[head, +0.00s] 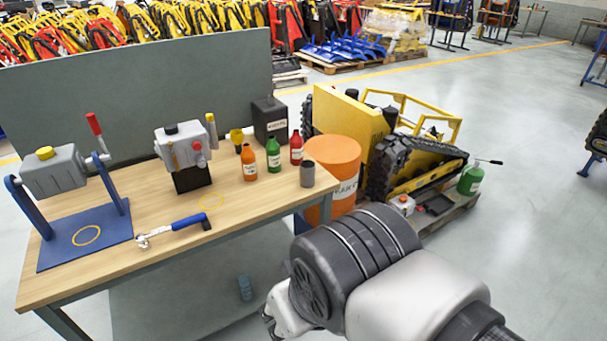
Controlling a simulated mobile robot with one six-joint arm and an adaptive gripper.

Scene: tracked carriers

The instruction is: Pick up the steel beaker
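The steel beaker (307,175) is a small plain grey cylinder. It stands upright on the wooden workbench (255,196), near the right end, just in front of the red bottle. My gripper (270,322) shows only in part at the bottom of the head view, beyond my large dark wrist joint. It is in front of the bench, below and to the left of the beaker in the picture, and apart from it. Most of its fingers are hidden, so I cannot tell whether it is open or shut.
Orange (248,163), green (273,155) and red (296,148) bottles stand close behind and left of the beaker. An orange drum (335,165) is just beyond the bench's right end. A blue-handled tool (180,227) lies mid-bench. A tracked yellow carrier (345,115) sits behind the drum.

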